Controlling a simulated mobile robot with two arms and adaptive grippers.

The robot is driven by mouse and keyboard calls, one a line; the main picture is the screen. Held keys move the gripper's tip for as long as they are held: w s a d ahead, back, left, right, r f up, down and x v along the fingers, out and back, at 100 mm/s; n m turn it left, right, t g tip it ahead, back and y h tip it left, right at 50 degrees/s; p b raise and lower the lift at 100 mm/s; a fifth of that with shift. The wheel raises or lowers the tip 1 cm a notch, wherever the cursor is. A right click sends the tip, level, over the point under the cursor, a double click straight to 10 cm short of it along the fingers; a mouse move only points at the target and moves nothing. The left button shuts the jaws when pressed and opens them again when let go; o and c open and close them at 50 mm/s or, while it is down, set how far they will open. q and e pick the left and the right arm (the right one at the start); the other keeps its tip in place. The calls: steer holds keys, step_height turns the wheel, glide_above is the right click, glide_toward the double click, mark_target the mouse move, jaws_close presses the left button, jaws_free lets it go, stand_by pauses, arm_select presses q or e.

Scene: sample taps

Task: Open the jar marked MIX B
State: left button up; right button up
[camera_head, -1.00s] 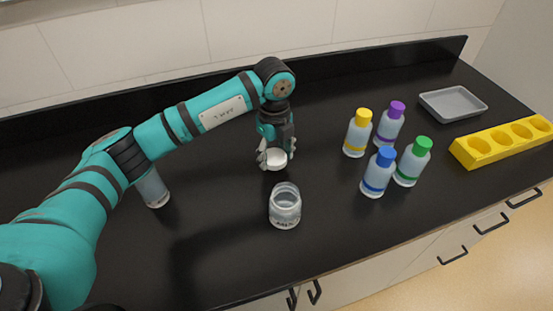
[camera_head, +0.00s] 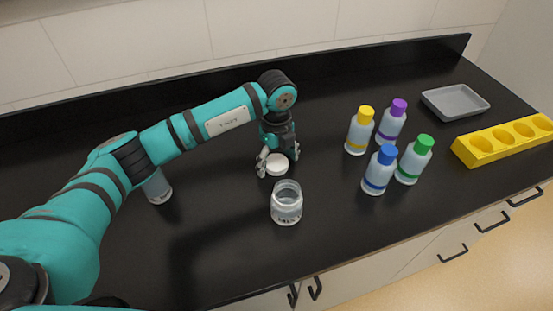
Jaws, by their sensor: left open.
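A clear glass jar (camera_head: 286,203) stands upright and open-topped near the middle of the counter. Dark lettering shows on its lower front, too small to read surely. A white round lid (camera_head: 277,165) lies on the counter just behind the jar, apart from it. My left gripper (camera_head: 277,164) is open, its fingers low around the lid. A second jar (camera_head: 157,189) stands to the left, partly hidden by my left arm; its top and marking cannot be made out. My right gripper does not show.
Several bottles with yellow (camera_head: 360,131), purple (camera_head: 391,122), blue (camera_head: 380,170) and green (camera_head: 414,160) caps stand right of the jar. A grey tray (camera_head: 455,103) and a yellow rack with holes (camera_head: 505,140) lie farther right. The counter (camera_head: 330,225) is clear between jar and bottles.

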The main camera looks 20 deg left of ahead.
mark_target(276, 162)
arm_select(q)
steer(key=shift+r, duration=0.45)
step_height(276, 162, up, 11)
steer(key=b, duration=0.2)
steer(key=shift+r, duration=0.2)
